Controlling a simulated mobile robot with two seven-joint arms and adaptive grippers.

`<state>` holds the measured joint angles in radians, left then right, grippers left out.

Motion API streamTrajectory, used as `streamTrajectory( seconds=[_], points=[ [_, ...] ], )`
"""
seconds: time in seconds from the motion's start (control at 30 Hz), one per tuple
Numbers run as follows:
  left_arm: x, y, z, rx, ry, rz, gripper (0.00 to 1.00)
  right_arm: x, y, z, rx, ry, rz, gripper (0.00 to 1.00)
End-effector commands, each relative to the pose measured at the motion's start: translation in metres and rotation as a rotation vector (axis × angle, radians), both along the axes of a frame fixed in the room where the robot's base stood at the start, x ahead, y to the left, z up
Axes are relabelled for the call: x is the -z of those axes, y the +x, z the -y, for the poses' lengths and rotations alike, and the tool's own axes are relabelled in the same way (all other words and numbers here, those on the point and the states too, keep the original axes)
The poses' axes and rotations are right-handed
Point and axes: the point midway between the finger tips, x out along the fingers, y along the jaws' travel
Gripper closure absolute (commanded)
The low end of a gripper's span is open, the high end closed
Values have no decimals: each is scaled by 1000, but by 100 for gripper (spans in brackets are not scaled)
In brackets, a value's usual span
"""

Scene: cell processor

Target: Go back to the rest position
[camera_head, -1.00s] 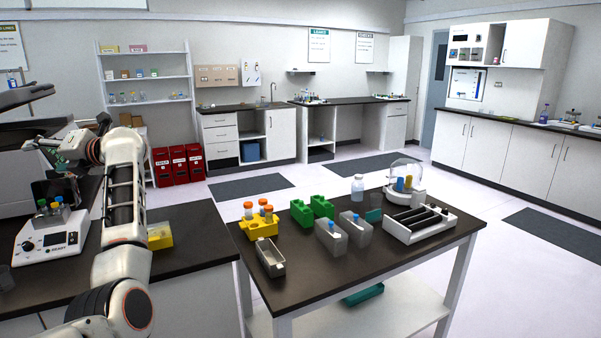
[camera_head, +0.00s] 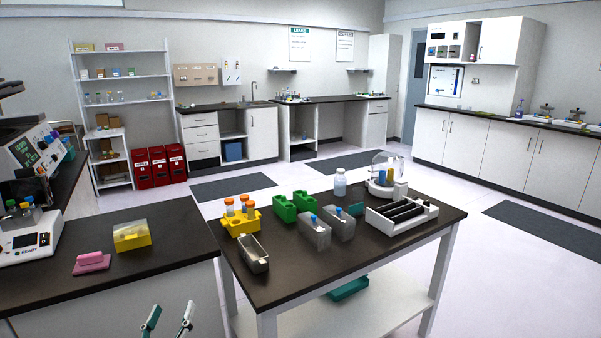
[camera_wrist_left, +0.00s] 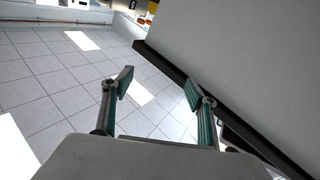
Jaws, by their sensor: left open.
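My left gripper (camera_head: 169,318) shows at the bottom edge of the head view, low in front of the left bench, with its fingers apart and nothing between them. In the left wrist view, the same gripper (camera_wrist_left: 160,88) is open above the tiled floor, beside a pale panel (camera_wrist_left: 240,50) with a dark edge. The rest of my left arm is below the head view. My right gripper is in neither view.
The left bench (camera_head: 150,270) holds a white device (camera_head: 28,240), a pink block (camera_head: 91,262) and a yellow box (camera_head: 132,235). The dark-topped table (camera_head: 330,260) carries a yellow tube rack (camera_head: 240,220), green racks (camera_head: 285,209) and grey holders (camera_head: 314,232). A floor gap separates them.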

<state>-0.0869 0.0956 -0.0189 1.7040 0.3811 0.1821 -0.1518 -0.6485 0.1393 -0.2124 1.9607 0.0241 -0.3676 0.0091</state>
Motion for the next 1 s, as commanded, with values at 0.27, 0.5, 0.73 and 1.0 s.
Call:
streamTrajectory(
  seconds=[0.27, 0.5, 0.73, 1.0],
  points=[
    [156, -133, 80, 191, 253, -414, 42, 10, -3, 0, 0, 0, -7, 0],
    [228, -244, 112, 302, 407, -667, 42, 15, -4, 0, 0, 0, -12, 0],
    [243, -279, 119, 332, 453, -740, 42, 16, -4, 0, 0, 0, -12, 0],
    [243, -278, 118, 332, 453, -740, 49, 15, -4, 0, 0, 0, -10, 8]
  ],
)
